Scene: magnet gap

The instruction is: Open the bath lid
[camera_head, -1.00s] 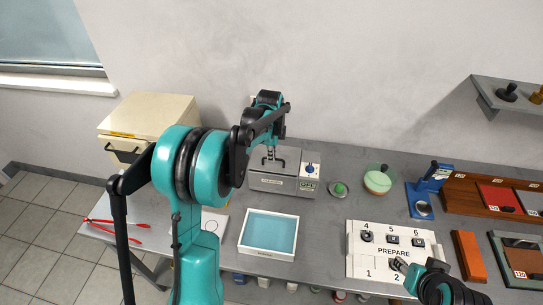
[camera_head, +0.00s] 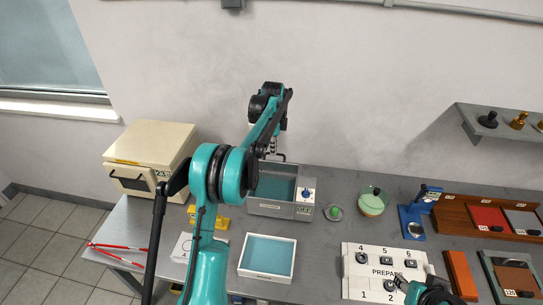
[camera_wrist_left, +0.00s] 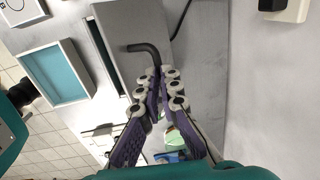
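The bath (camera_head: 281,209) is a grey box at the back of the bench, and its teal inside shows from above. In the left wrist view the grey lid (camera_wrist_left: 131,25) carries a dark bent handle (camera_wrist_left: 140,47). In the head view the handle (camera_head: 277,156) shows behind the bath's opening; the lid's plate is hard to make out there. My left gripper (camera_wrist_left: 159,72) is shut on the end of the handle, with its fingertips close together. In the head view this gripper (camera_head: 269,148) is partly hidden by its arm. My right gripper (camera_head: 402,284) is at the numbered panel, its fingers unclear.
A white tray (camera_head: 243,270) with a teal inside stands before the bath. A cream oven (camera_head: 150,150) is left, red tongs (camera_head: 118,247) before it. A green round pot (camera_head: 371,205), blue stand (camera_head: 412,222) and numbered panel (camera_head: 352,272) are right.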

